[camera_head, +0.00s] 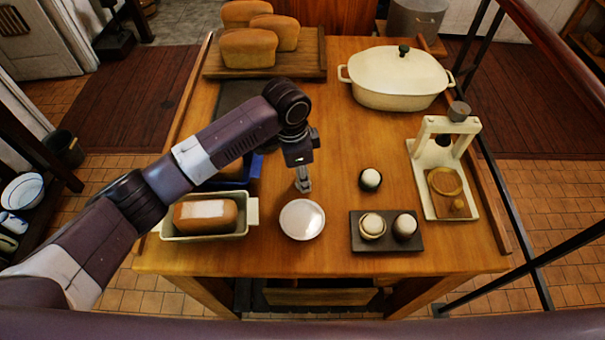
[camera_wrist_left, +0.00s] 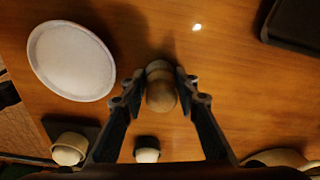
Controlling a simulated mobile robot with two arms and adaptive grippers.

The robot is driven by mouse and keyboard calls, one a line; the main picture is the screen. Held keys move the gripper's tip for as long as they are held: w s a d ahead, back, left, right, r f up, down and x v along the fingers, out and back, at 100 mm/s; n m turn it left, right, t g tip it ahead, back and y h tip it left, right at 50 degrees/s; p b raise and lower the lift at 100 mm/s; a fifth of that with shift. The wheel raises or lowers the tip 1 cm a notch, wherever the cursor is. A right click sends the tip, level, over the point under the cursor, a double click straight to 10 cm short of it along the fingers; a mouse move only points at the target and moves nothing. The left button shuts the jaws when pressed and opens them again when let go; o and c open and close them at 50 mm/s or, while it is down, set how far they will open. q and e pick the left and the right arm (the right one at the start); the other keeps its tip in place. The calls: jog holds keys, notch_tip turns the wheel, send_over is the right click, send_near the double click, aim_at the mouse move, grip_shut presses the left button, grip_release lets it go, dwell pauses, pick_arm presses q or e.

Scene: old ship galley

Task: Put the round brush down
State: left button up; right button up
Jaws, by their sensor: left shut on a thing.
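My left gripper (camera_head: 303,184) is over the middle of the wooden table (camera_head: 338,140), just behind a white saucer (camera_head: 302,219). In the left wrist view its two fingers are shut on a round, pale wooden thing, seen end-on, which I take to be the round brush (camera_wrist_left: 160,86). The fingers hide its sides, and its lower part does not show. In the head view I cannot make the brush out from the gripper. I cannot tell whether it touches the table top. The saucer also shows in the left wrist view (camera_wrist_left: 71,61). My right gripper is not in view.
An egg in a dark cup (camera_head: 370,179) stands to the right, behind a dark tray (camera_head: 386,246) with two eggs. A loaf tin (camera_head: 252,212) is at the left, a cream pot (camera_head: 398,80) behind, a press (camera_head: 442,165) right. Bare wood lies between gripper and pot.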

pick_arm(q)
jog(key=o, duration=1.1)
jog(key=shift+f, duration=0.1)
jog(key=r, duration=0.4)
jog(key=a+r+b, duration=0.1)
jog(key=r, duration=0.7)
jog(key=shift+s+a+r+b, duration=0.15)
jog(key=shift+s+b, duration=0.2)
